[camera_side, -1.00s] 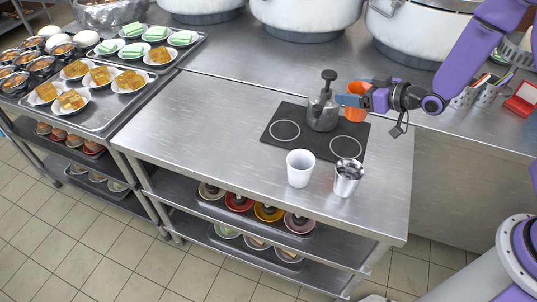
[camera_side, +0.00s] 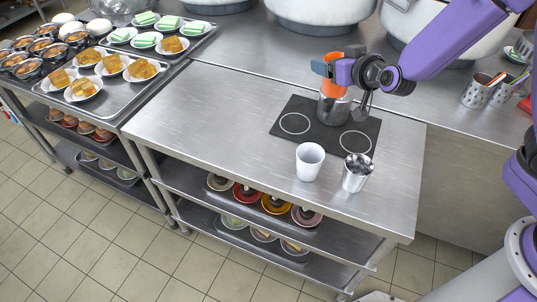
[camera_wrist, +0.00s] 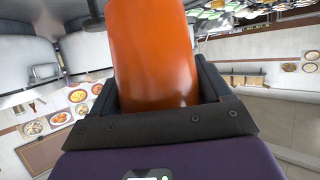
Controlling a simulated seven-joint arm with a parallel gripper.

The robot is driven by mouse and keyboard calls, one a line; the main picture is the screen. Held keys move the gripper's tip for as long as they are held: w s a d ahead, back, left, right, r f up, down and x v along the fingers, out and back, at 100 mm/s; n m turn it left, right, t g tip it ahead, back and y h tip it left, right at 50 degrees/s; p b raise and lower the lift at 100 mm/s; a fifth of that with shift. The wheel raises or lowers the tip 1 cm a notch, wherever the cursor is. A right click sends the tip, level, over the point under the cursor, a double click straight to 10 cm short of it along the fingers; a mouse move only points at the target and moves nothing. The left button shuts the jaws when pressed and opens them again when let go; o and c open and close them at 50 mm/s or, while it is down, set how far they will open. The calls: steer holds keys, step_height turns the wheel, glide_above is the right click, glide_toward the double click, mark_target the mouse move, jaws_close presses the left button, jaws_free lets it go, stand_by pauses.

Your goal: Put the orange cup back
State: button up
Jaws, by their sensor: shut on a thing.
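My gripper (camera_side: 332,69) is shut on the orange cup (camera_side: 333,91), with its fingers on either side of the cup. In the side view the cup appears above or in front of the metal pot (camera_side: 334,109), hiding its upper part; I cannot tell whether they touch. In the wrist view the orange cup (camera_wrist: 153,55) fills the space between my fingers. The pot stands on a black mat (camera_side: 352,140) with ring marks.
A white cup (camera_side: 310,162) and a steel cup (camera_side: 357,173) stand near the front of the steel table (camera_side: 200,110). Large stockpots (camera_side: 320,12) line the back. Trays of food are at the left. The table's left half is clear.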

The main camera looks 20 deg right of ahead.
steer(key=s+a+f+m+g+h, duration=0.1)
steer(key=s+a+f+m+h, duration=0.1)
steer(key=s+a+m+h, duration=0.5)
steer(key=shift+w+a+f+n+y, duration=0.35)
steer(key=shift+w+a+f, duration=1.15)
steer(key=shift+f, duration=1.45)
steer(key=shift+w+a+f+n+y, duration=0.35)
steer(key=shift+w+a+f, duration=1.1)
steer(key=shift+f, duration=1.55)
steer(key=shift+w+a+f+n+y, duration=0.3)
steer(key=shift+w+a+f, duration=1.15)
steer(key=shift+f, duration=1.5)
steer(key=shift+w+d+f, duration=0.15)
steer(key=shift+w+d, duration=0.15)
steer(key=o, duration=1.2)
steer(key=shift+c, duration=0.2)
